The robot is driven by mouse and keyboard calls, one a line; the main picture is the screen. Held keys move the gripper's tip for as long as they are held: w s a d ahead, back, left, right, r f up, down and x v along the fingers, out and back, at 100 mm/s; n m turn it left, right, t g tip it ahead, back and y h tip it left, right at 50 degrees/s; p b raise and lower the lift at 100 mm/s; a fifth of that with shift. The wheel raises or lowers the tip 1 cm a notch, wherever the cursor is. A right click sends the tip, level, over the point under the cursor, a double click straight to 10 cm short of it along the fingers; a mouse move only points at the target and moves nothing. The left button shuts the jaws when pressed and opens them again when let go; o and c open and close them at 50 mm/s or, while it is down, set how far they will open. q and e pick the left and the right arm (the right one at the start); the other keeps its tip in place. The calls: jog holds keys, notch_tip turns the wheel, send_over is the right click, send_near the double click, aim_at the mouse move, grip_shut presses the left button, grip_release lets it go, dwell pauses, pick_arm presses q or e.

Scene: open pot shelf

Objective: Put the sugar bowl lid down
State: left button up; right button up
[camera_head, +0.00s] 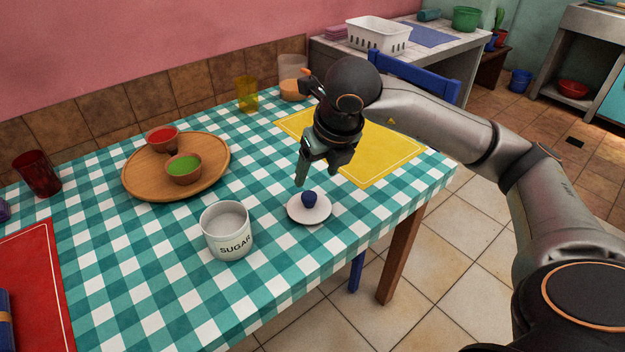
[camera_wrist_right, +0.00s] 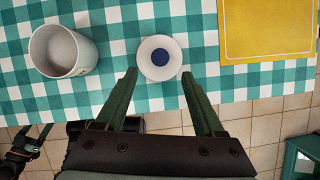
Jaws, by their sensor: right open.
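The sugar bowl lid (camera_head: 318,214), a white disc with a dark blue knob (camera_head: 309,198), lies knob up on the checked tablecloth near the table's front right edge. It also shows in the right wrist view (camera_wrist_right: 145,66), just beyond my fingertips. The white sugar bowl (camera_head: 229,236), marked SUGAR, stands uncovered to the left of the lid; it shows at the upper left of the right wrist view (camera_wrist_right: 60,53). My right gripper (camera_head: 318,180) is open and empty, above the lid and apart from it. My left gripper is not seen in the head view.
A round wooden tray (camera_head: 140,187) with a red-filled bowl (camera_head: 162,138) and a green-filled bowl (camera_head: 184,168) lies at the left. A yellow placemat (camera_head: 385,160) lies behind my right gripper. A red glass (camera_head: 38,173) stands far left. The cloth around the lid is clear.

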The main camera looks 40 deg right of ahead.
jog(key=v, duration=0.3)
dwell(0.6)
